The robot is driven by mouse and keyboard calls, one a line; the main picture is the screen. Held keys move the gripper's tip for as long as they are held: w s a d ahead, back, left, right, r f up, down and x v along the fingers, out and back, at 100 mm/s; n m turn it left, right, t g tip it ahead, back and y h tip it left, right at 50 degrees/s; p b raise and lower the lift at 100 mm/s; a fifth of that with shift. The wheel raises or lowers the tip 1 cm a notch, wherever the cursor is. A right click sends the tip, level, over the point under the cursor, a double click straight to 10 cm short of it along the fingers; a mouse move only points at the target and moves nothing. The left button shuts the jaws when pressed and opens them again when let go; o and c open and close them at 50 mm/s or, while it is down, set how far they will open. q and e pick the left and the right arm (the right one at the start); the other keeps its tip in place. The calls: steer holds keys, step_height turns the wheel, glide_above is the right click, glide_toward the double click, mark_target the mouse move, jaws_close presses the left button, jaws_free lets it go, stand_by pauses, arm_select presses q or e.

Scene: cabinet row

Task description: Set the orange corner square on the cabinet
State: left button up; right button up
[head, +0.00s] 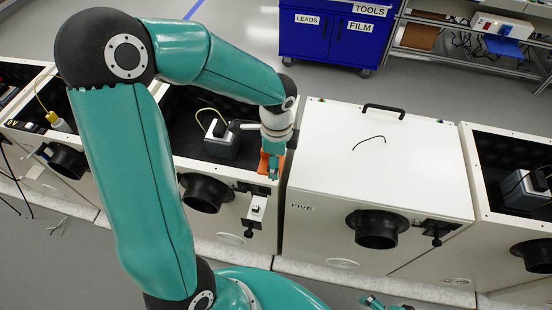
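The orange corner square (263,164) is at the right front corner of an open white cabinet (231,176). My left gripper (272,170) points down over the square and hides part of it. Orange shows around its fingers, but I cannot tell whether they are closed on it or whether the square rests on the rim. Only a small part of my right gripper (383,303) shows at the bottom edge, away from the square; its fingers are too cut off to read.
Inside the open cabinet is a grey-white device (222,142) with a yellow cable. To the right stands the closed cabinet marked FIVE (330,180), with a black handle (384,107). Another open cabinet (505,150) is at far right. A blue cabinet (330,38) stands behind.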

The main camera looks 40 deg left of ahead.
arm_select(q)
steer(key=shift+f+b, duration=1.9)
steer(key=shift+f, duration=0.65)
steer(key=shift+f, duration=0.15)
steer(key=o, duration=1.1)
